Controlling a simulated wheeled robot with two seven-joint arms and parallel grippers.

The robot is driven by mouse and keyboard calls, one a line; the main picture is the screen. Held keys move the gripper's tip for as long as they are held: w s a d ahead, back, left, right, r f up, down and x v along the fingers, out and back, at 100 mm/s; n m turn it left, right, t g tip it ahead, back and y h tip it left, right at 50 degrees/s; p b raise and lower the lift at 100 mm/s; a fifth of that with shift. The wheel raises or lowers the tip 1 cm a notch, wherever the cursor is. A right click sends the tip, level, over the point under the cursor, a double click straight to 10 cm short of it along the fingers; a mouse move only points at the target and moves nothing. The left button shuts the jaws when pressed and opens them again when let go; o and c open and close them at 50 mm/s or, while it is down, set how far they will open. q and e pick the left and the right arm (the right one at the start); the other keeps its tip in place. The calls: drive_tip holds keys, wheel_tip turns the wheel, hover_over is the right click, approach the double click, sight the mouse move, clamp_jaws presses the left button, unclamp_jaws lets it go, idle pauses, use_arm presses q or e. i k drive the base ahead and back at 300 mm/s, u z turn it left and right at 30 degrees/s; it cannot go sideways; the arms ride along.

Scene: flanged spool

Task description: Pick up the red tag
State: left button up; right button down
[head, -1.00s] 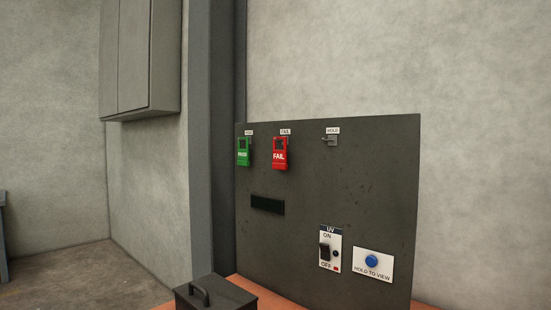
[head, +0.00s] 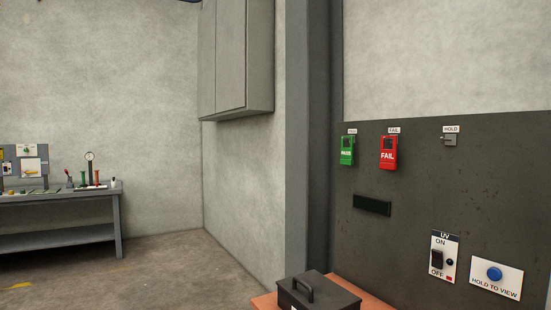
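The red tag (head: 388,153), marked FAIL, hangs on the dark upright panel (head: 420,220) at the right of the head view, under a small FAIL label. A green tag (head: 347,151) marked PASS hangs just left of it. A hook (head: 449,140) under a HOLD label, to the right of the red tag, is bare. Neither of my grippers shows in the head view.
A dark lidded box (head: 318,292) with a handle sits on the orange-brown bench top (head: 377,300) before the panel. A UV switch (head: 437,258) and a blue button (head: 494,274) are low on the panel. A grey workbench (head: 60,212) stands far left, with open floor between.

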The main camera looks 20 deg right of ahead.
sight(388, 157)
drive_tip(key=u, duration=0.65)
drive_tip(key=i, duration=3.2)
drive_tip(key=z, duration=3.4)
